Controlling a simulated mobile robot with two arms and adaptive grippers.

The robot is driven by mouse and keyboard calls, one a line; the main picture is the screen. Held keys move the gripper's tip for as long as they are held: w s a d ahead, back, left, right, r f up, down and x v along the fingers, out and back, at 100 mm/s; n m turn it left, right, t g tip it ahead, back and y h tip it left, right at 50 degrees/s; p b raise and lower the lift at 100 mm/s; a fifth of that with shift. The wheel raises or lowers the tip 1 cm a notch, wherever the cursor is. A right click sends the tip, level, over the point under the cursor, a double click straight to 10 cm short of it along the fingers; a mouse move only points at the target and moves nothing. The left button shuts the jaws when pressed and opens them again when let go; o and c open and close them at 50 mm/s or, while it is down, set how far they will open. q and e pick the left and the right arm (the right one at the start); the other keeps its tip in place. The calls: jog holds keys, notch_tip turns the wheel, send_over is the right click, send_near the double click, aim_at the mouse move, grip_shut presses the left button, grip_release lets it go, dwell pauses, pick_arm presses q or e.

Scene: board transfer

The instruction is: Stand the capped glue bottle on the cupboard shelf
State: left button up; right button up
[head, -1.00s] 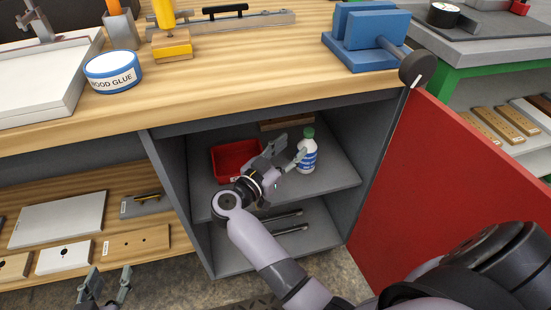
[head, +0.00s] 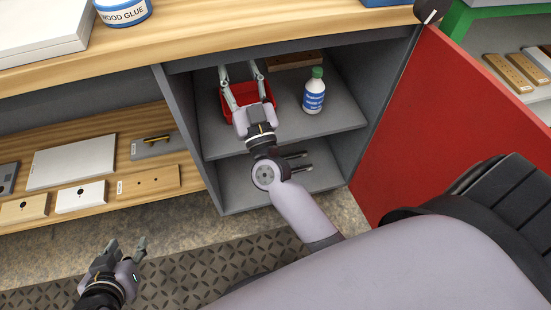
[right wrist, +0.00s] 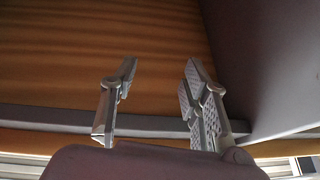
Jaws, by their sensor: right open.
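The glue bottle (head: 313,94), white with a blue label and a green cap, stands upright on the cupboard shelf (head: 340,120), right of the red bin. My right gripper (head: 240,72) is in the cupboard opening, to the left of the bottle and apart from it, over the red bin. Its fingers are spread with nothing between them. The right wrist view also shows these fingers (right wrist: 161,70) apart and empty; the bottle is not in that view. My left gripper (head: 126,246) is low at the left, above the floor, its fingers apart and empty.
The red bin (head: 262,108) is partly hidden by my right gripper. A wooden block (head: 294,61) lies at the back of the shelf. The red cupboard door (head: 420,120) is open at the right. The bench top (head: 230,22) overhangs the cupboard.

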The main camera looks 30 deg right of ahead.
jog(key=s+a+f+n+g+y, duration=0.6)
jog(key=a+f+n+y, duration=0.1)
jog(key=f+y, duration=0.15)
jog(key=s+d+f+m+g+h, duration=0.2)
jog(key=s+d+f+g, duration=0.4)
jog(key=s+f, duration=0.3)
jog(key=shift+s+m+g+h, duration=0.4)
jog(key=shift+s+g+h, duration=0.4)
jog(key=shift+s, duration=0.45)
jog(key=shift+f, duration=0.1)
